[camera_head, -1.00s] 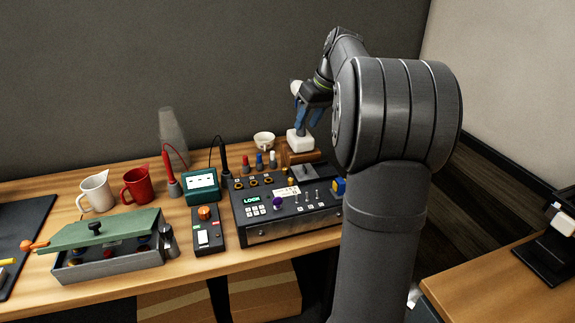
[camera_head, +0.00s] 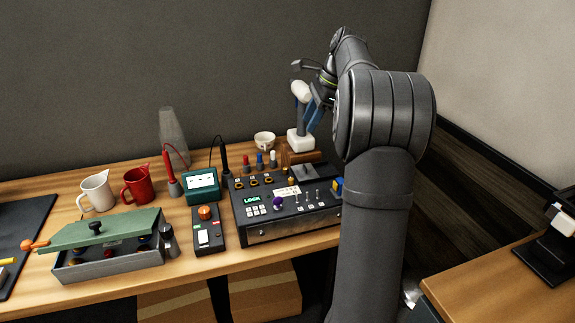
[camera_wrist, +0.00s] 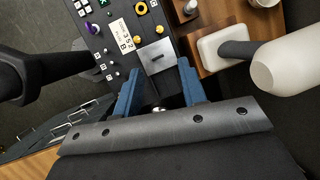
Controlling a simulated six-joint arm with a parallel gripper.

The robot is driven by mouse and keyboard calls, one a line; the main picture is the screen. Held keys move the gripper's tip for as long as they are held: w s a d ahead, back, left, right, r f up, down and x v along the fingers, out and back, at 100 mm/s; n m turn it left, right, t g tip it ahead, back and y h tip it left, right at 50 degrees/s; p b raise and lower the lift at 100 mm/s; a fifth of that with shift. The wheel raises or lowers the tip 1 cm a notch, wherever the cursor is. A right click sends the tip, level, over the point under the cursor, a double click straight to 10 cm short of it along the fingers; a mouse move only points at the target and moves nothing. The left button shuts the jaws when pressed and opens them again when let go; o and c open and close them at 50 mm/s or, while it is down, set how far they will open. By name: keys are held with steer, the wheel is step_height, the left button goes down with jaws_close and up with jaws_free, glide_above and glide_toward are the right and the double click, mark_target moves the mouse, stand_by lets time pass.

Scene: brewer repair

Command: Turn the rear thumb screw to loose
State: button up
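A dark control unit (camera_head: 290,235) stands on the bench. Two small yellow-orange knobs (camera_wrist: 148,36) sit on its top beside a flat metal plate (camera_wrist: 156,57) in the wrist view. One yellow-orange knob also shows in the head view (camera_head: 291,181). I cannot tell which part is the rear thumb screw. My gripper (camera_wrist: 159,68) has its two blue fingers apart with nothing held between them, above the unit near the plate.
The white-headed post (camera_wrist: 285,70) rises from a white base on a wooden block, close to my gripper. Red, blue and white-topped pegs (camera_head: 260,160) and a white cup (camera_head: 264,139) stand nearby. A switch box (camera_head: 208,230), mugs and a green-lidded case (camera_head: 105,230) are farther left.

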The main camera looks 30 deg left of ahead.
steer(key=m, duration=0.3)
glide_toward(286, 168)
steer(key=x, duration=0.8)
steer(key=shift+s+a+f, duration=0.1)
steer(key=shift+s+f, duration=0.05)
steer(key=shift+f, duration=0.05)
steer(key=shift+c, duration=0.2)
jaws_close()
